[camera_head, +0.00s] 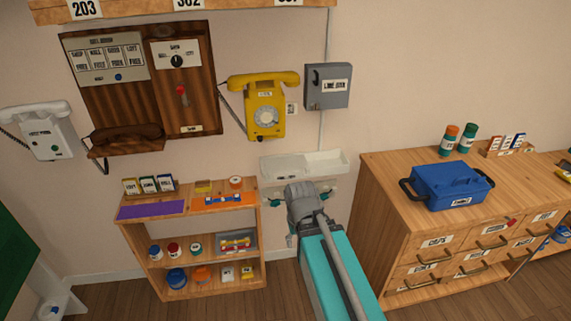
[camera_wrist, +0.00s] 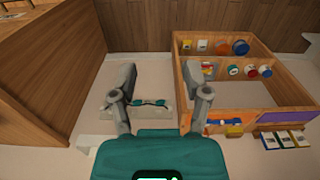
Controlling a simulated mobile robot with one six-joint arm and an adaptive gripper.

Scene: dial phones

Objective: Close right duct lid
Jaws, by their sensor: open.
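A white wall duct (camera_head: 268,187) runs low on the wall between the shelf and the drawer cabinet. Two pale lid panels show above it, a left one (camera_head: 283,166) and a right one (camera_head: 326,162); both look raised against the wall. Teal cable parts show in the duct on both sides of my gripper (camera_head: 303,190), so the duct looks open. In the wrist view the duct with its cables (camera_wrist: 150,103) lies beyond and between my gripper's (camera_wrist: 160,95) spread, empty fingers. My arm hides the duct's middle in the head view. Contact with a lid cannot be told.
A wooden shelf (camera_head: 190,210) with jars stands left of the duct. A drawer cabinet (camera_head: 385,190) with a blue toolbox (camera_head: 447,186) stands close on the right. A yellow phone (camera_head: 265,108) and a grey line box (camera_head: 327,87) hang above.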

